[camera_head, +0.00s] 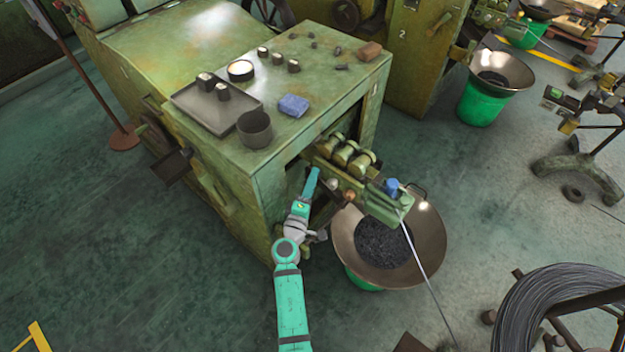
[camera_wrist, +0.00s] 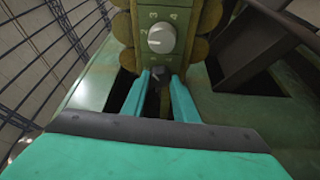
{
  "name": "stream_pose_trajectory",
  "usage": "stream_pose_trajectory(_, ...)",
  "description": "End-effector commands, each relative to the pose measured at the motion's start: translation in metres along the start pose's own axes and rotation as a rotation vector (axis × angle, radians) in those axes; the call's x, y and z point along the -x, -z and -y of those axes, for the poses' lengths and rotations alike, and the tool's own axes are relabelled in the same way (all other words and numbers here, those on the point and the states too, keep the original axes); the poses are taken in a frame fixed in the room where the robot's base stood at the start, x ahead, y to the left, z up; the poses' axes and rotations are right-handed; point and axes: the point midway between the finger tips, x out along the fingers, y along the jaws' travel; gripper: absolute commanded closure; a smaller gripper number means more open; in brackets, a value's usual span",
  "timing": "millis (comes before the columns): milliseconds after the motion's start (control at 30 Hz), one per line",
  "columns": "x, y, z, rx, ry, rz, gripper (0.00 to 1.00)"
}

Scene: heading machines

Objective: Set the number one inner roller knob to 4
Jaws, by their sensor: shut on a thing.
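The green heading machine (camera_head: 230,70) stands in the middle of the head view, with a roller unit (camera_head: 345,157) on its front. In the wrist view a pale round knob (camera_wrist: 162,38) sits on a plate marked with digits, among them 2, 3 and 4. Its pointer setting is too small to read surely. My gripper (camera_wrist: 160,78), with teal fingers, is just below that knob in the picture. Its fingertips are closed on a small dark knob (camera_wrist: 158,74), partly hidden between them. In the head view my gripper (camera_head: 311,182) reaches the machine's front, left of the rollers.
A wide metal bowl (camera_head: 412,254) of dark pieces stands below the roller unit. A wire (camera_head: 420,262) runs to the unit from the lower right. A wire coil (camera_head: 545,300) lies at the lower right.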

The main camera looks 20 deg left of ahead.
Motion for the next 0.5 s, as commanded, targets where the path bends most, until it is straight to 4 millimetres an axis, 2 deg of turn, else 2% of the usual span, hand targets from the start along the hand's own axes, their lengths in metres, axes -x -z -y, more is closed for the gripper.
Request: stream_pose_trajectory(500, 0.0007, -0.0009, 0.0013, -0.036, -0.013, 0.003, 0.96)
